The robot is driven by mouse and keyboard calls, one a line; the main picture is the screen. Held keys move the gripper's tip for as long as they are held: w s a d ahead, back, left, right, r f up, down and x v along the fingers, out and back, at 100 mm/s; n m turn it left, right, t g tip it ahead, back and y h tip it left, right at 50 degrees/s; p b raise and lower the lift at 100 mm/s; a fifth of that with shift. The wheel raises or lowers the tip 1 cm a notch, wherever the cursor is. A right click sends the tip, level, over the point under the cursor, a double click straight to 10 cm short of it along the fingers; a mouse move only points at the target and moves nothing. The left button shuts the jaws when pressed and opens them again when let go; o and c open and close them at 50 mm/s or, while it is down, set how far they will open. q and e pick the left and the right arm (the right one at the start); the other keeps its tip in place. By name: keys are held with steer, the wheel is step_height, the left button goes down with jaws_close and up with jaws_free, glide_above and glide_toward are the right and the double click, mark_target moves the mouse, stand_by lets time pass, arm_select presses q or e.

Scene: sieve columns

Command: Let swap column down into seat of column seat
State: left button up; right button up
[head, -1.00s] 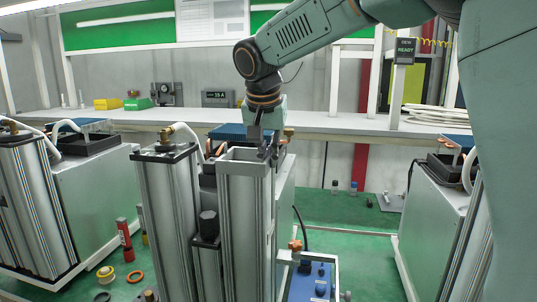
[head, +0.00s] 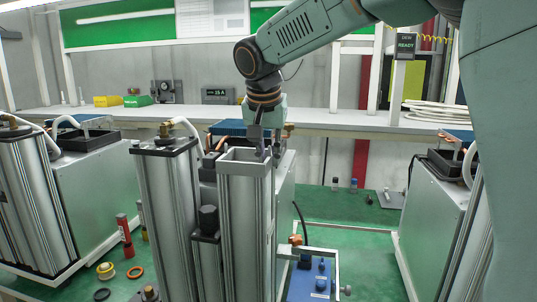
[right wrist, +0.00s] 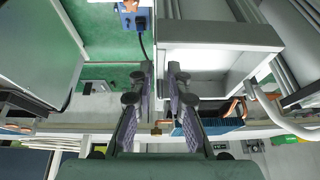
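The swap column (head: 246,225) is a tall, upright grey metal column with an open square top, in the middle of the head view. Its lower end runs out of the picture, and I cannot make out the seat of the column seat below it. My right gripper (head: 269,152) points down at the right side of the column's rim. In the right wrist view the gripper (right wrist: 160,75) has one finger on each side of the rim wall, and the column's open top (right wrist: 215,55) shows right of the fingers. My left gripper is not in view.
A capped grey column (head: 168,215) stands close left, with a shorter black-capped post (head: 208,220) between. A blue box (head: 312,275) sits low at right. Further units stand left (head: 85,190) and right (head: 430,215).

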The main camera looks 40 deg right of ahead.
steer(key=shift+o, duration=1.4)
steer(key=shift+s, duration=0.1)
steer(key=shift+f, duration=0.25)
steer(key=shift+a+r, duration=0.15)
steer(key=shift+r, duration=0.4)
steer(key=v, duration=1.1)
steer(key=shift+r, duration=0.15)
